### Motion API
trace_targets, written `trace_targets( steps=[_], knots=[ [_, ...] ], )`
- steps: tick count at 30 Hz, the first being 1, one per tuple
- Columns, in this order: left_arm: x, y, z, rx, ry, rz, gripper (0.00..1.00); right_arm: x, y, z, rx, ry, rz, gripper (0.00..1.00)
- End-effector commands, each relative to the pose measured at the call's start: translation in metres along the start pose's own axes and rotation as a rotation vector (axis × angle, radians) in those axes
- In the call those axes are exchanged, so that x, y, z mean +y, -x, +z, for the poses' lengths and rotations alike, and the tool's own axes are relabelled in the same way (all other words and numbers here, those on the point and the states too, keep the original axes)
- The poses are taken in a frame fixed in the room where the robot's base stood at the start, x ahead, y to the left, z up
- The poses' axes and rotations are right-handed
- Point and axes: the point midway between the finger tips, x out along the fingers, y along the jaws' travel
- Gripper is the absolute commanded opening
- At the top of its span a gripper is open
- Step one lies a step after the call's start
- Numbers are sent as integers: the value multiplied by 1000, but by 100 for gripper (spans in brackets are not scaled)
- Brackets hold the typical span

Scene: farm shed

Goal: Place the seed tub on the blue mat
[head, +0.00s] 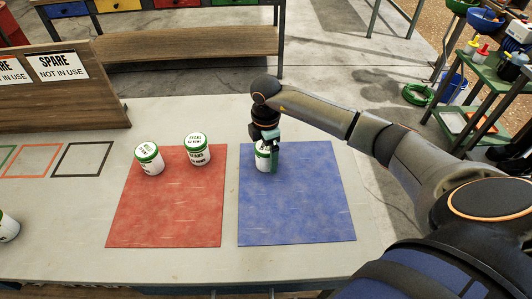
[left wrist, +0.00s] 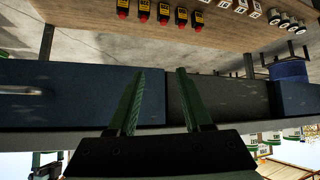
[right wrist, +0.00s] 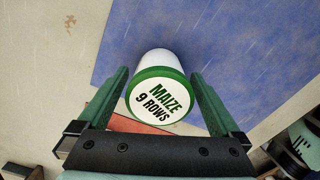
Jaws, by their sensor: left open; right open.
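A white seed tub with a green-rimmed lid (head: 262,161) stands upright on the far left part of the blue mat (head: 300,205). My right gripper (head: 267,150) is over it, pointing down, and partly hides it. In the right wrist view the tub's lid (right wrist: 160,98) reads "MAIZE 9 ROWS" and sits between the two open fingers of my right gripper (right wrist: 162,100), with gaps on both sides. My left gripper (left wrist: 158,98) is open and empty in the left wrist view; it is outside the head view.
Two similar tubs, left (head: 149,160) and right (head: 197,151), stand on the red mat (head: 165,215). Another tub (head: 7,227) is cut off at the left edge. A wooden board with "SPARE" signs (head: 60,90) stands back left. The near blue mat is clear.

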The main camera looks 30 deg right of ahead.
Motion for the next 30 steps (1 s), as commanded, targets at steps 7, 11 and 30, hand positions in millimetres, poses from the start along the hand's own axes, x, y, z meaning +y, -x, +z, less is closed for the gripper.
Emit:
trace_targets(
  steps=[7,11,30],
  knots=[
    [0,0,-1,1,0,0,50,1,10,0,2,-1,3,100],
    [0,-1,1,1,0,0,50,1,33,0,0,1,6,100],
    [0,-6,6,1,0,0,50,0,124,0,0,0,0,100]
  ],
)
